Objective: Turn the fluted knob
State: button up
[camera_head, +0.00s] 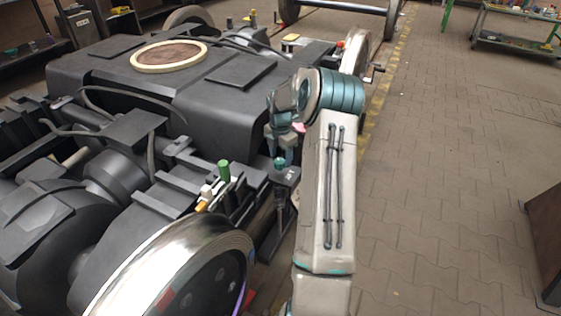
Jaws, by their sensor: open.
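My gripper (281,156) points down near the middle of the view, its fingers apart. Just below and between its fingertips is a small teal-green knob (280,164) on top of a dark box-like bracket (283,175) at the side of the bogie. I take it for the fluted knob, but it is too small to make out its flutes. The fingers partly cover it, and I cannot tell whether they touch it.
A green upright cylinder (224,171) and a white-topped peg (206,191) stand left of the bracket. A shiny wheel (160,262) is in front. The dark bogie frame (130,75) fills the left. Paved floor (430,190) on the right is clear.

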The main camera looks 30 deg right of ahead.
jog(key=shift+f, duration=0.8)
jog(key=c, duration=1)
jog(key=shift+r, duration=0.1)
